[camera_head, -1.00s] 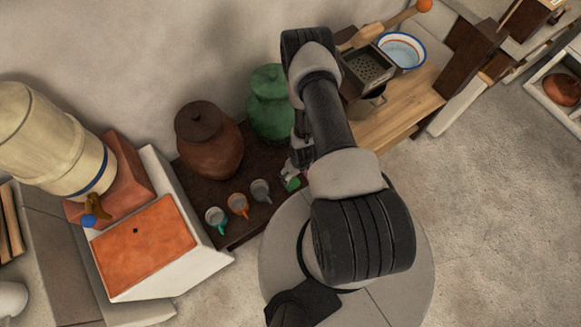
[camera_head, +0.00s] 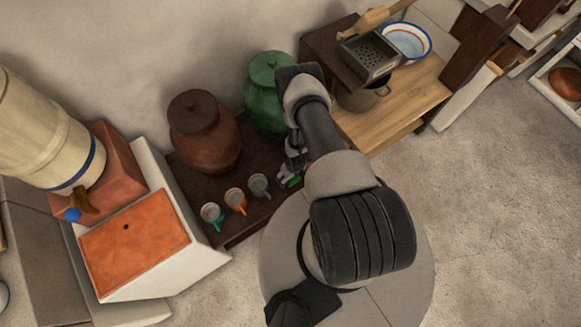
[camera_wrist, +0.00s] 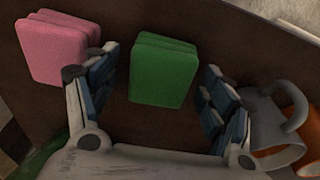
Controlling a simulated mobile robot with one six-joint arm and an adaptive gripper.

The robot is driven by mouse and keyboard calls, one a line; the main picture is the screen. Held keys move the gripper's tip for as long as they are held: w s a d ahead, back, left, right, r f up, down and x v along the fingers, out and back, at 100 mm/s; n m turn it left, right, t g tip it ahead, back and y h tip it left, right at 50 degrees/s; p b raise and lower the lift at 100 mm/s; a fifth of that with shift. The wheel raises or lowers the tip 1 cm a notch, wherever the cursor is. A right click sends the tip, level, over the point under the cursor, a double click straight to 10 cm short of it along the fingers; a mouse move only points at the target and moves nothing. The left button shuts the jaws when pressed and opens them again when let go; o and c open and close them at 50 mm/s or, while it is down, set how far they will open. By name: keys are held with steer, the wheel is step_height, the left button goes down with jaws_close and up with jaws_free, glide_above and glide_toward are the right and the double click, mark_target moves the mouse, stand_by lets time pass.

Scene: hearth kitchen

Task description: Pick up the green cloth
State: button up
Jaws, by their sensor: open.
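The green cloth (camera_wrist: 163,71), a folded block, lies on a dark brown bench top (camera_wrist: 205,25) in the wrist view. My gripper (camera_wrist: 152,76) is open, with one finger on each side of the cloth and gaps between; neither finger appears to touch it. In the head view, a small patch of the green cloth (camera_head: 294,181) shows beside my gripper (camera_head: 288,174). The rest is hidden by my gripper and arm.
A folded pink cloth (camera_wrist: 53,50) lies close by the left finger. A grey mug (camera_wrist: 262,122) stands close by the right finger, with an orange mug (camera_head: 235,200) and a teal mug (camera_head: 211,213) beyond. A brown jar (camera_head: 205,140) and green jar (camera_head: 266,100) stand behind.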

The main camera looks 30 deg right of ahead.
steer(key=shift+f, duration=0.1)
steer(key=c, duration=1.1)
